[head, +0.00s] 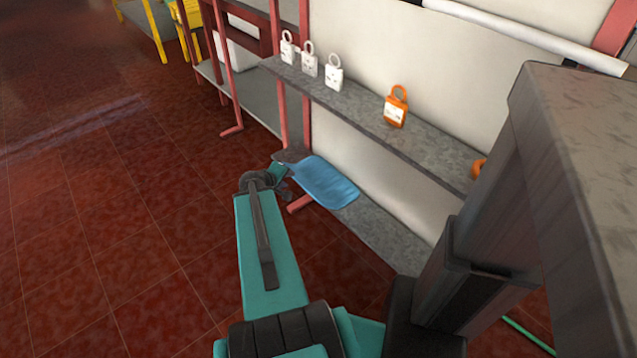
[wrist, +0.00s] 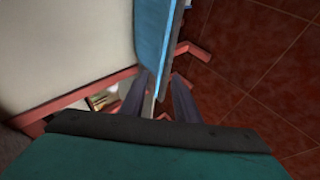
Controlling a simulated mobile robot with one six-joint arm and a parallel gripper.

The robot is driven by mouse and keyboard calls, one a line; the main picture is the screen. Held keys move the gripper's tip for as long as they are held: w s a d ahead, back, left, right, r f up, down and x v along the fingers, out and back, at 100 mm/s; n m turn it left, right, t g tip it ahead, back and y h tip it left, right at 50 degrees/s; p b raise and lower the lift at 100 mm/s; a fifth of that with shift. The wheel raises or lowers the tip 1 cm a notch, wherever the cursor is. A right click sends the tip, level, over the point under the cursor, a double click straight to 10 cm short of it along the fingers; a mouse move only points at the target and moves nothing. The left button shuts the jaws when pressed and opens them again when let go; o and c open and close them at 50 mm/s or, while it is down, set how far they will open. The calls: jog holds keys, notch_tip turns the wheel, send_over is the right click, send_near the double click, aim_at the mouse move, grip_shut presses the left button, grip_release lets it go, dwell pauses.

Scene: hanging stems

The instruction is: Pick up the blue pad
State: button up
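The blue pad (head: 325,181) lies on the lower grey shelf, close to its left end, in the head view. In the wrist view the pad (wrist: 151,35) shows at the top centre, with a bright blue edge. My gripper (head: 281,177) is beside the pad's left edge in the head view. In the wrist view the two fingers of my gripper (wrist: 160,76) stand apart, with a thin edge strip in the gap between them. Neither finger clearly touches the strip. Whether it belongs to the pad or the shelf is hard to tell.
The lower shelf (head: 375,238) is bare right of the pad. The upper shelf (head: 430,143) above holds several white padlocks (head: 309,62) and an orange padlock (head: 396,107). Red posts (head: 228,75) stand behind my gripper. The red tiled floor (head: 110,220) at left is clear.

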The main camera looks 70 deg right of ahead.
aim_at(299, 176)
jog(key=shift+b+x, duration=1.05)
jog(key=shift+b, duration=1.2)
jog(key=f+b, duration=0.1)
jog(key=b, duration=0.2)
jog(key=shift+d, duration=0.4)
jog(key=b+x, duration=0.2)
jog(key=b, duration=0.6)
jog(key=shift+d+f, duration=0.15)
jog(key=shift+b+x, duration=0.3)
jog(key=shift+x, duration=1.05)
jog(key=shift+s+d, duration=0.1)
jog(key=shift+d, duration=0.05)
jog(key=shift+b+x, duration=1.35)
jog(key=shift+x, duration=1.15)
jog(key=shift+s, duration=0.1)
grip_shut()
